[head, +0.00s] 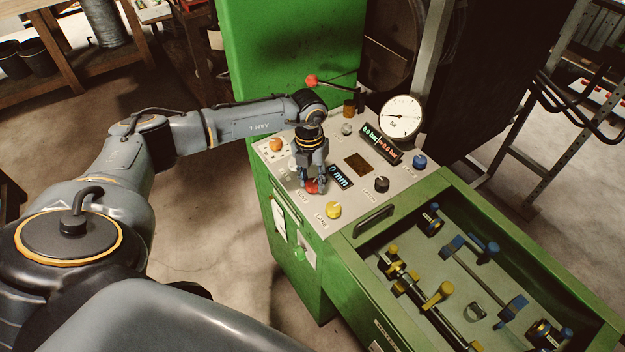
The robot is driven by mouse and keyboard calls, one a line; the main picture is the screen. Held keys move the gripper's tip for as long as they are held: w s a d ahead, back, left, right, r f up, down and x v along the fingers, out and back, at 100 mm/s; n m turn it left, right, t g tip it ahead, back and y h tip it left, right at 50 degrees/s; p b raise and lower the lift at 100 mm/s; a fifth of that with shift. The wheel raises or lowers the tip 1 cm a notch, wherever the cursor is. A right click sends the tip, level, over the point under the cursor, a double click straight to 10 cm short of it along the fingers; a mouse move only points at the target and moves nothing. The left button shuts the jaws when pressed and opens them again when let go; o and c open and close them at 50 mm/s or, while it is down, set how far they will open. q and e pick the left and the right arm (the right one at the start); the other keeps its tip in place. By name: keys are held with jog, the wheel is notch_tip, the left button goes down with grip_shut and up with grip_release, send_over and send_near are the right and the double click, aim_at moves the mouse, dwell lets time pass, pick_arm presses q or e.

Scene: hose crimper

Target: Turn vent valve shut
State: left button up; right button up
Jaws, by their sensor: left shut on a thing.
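The green machine's light control panel (401,184) is in the middle of the head view. My left gripper (313,184) points down at the panel's front left and is shut on a small red knob (318,188). The fingers cover part of this knob, so its turn angle cannot be told. It seems to be the vent valve, but the label beside it is too small to read surely. A round white gauge (400,116) and a display with green and red digits (380,144) stand at the panel's back. My right gripper is out of view.
Near the gripper are a yellow knob (333,210), an orange knob (275,144), a black knob (381,185), a blue knob (420,161) and a blue-digit display (340,176). A red-balled lever (312,80) rises behind my wrist. An open bin (545,265) holds blue and yellow fittings.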

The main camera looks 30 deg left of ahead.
aim_at(311, 184)
pick_arm(q)
jog(key=n, duration=0.3)
jog(key=shift+n+b, duration=0.35)
jog(key=shift+n, duration=0.05)
jog(key=n, duration=0.3)
jog(key=shift+n+b, duration=0.3)
jog(key=shift+b, duration=0.05)
jog(key=n, duration=0.3)
jog(key=shift+t, duration=0.3)
jog(key=shift+n+b, duration=0.35)
jog(key=shift+n, duration=1.35)
jog(key=o, duration=1.2)
jog(key=shift+c, duration=0.2)
notch_tip(311, 184, up, 12)
jog(key=shift+s, duration=0.35)
